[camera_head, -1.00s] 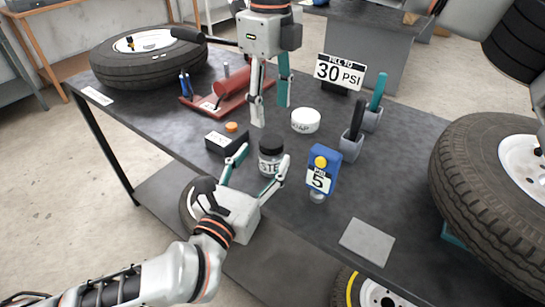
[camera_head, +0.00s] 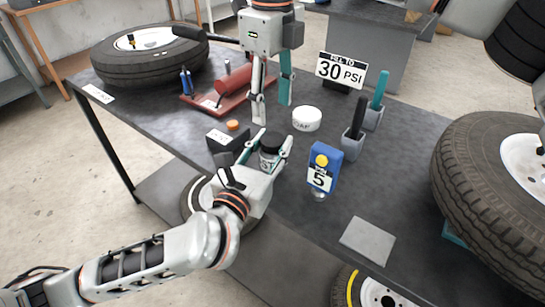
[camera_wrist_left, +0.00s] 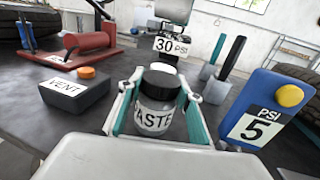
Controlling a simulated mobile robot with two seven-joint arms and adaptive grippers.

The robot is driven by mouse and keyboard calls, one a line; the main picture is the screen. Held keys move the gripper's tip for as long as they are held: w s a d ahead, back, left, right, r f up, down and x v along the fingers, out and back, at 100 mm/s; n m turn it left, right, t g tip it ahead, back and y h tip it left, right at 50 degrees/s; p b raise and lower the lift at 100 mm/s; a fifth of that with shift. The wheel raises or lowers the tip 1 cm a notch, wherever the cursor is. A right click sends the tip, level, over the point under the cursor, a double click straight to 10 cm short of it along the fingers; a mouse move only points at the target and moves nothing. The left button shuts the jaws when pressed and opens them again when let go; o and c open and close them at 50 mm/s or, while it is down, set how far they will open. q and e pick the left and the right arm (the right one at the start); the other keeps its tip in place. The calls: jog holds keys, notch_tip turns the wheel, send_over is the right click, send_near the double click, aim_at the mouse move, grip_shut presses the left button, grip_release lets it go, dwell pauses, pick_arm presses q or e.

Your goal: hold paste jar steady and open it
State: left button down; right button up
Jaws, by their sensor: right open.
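The paste jar (camera_head: 269,158), a clear jar with a black lid and a white label, stands upright on the dark workbench. It also shows in the left wrist view (camera_wrist_left: 156,112), where its label reads "ASTE". My left gripper (camera_head: 268,144) is open, with one finger on each side of the jar. In the left wrist view the fingers appear slightly apart from the jar's sides. My right gripper (camera_head: 271,111) is open and empty, pointing down above the bench behind the jar.
A black "VENT" box (camera_wrist_left: 75,92) with an orange button stands left of the jar. A blue PSI gauge (camera_head: 323,168) stands to the right. A white soap tub (camera_head: 306,119), tool holders (camera_head: 352,146), a red tool (camera_head: 232,88) and tyres (camera_head: 135,70) are around. A grey pad (camera_head: 367,241) lies nearer the front.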

aim_at(273, 139)
jog(key=m, duration=0.4)
jog(key=shift+m, duration=0.4)
jog(key=m, duration=0.8)
jog(key=shift+m, duration=0.3)
jog(key=m, duration=1)
jog(key=shift+m, duration=0.3)
jog(key=m, duration=0.3)
jog(key=shift+m, duration=0.3)
jog(key=m, duration=0.8)
jog(key=shift+f, duration=4)
